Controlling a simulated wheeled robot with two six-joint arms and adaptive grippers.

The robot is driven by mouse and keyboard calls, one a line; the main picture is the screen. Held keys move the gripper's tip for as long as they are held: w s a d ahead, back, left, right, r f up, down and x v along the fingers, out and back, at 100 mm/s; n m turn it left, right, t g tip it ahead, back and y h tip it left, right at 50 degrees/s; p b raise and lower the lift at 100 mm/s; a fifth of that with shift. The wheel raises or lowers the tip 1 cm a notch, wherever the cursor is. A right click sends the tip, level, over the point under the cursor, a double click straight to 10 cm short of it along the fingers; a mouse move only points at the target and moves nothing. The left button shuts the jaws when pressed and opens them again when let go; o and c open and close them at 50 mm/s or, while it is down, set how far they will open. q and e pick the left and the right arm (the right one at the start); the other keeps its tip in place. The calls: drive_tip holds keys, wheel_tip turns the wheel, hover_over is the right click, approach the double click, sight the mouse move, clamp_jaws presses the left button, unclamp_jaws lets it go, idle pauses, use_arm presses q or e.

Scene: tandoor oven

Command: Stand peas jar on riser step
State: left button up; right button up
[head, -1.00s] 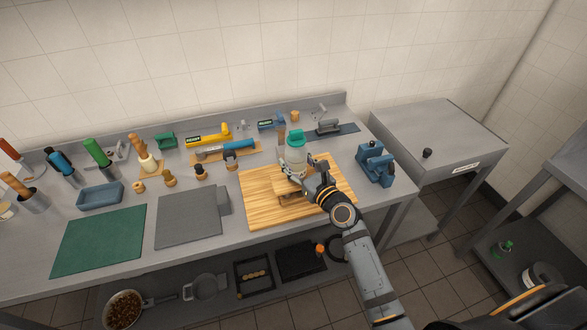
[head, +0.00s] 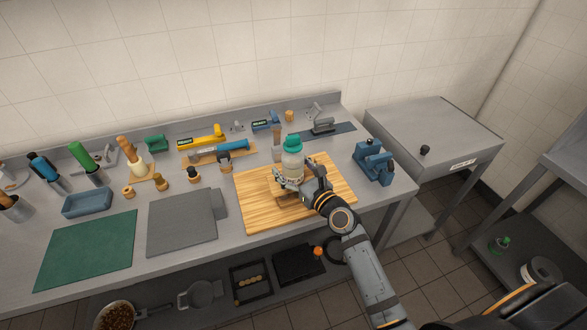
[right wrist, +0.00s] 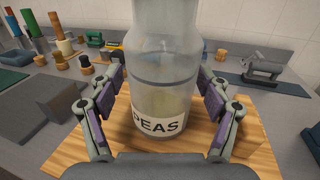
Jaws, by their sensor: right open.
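The peas jar (head: 292,166) is a clear glass jar with a teal lid, upright over the wooden board in the head view. In the right wrist view the jar (right wrist: 162,75) fills the middle, with its PEAS label facing me. My right gripper (right wrist: 160,112) is open, with one finger on each side of the jar. My left gripper is not in view.
The wooden board (head: 250,208) lies on the steel bench. A blue clamp-like tool (head: 374,162) stands to its right and a grey slab (head: 180,225) lies to its left. Bottles and tools line the back. The green mat (head: 88,250) is clear.

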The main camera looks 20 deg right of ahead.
drive_tip(key=v, duration=1.2)
drive_tip(key=shift+b, duration=0.3)
drive_tip(key=shift+r, duration=0.15)
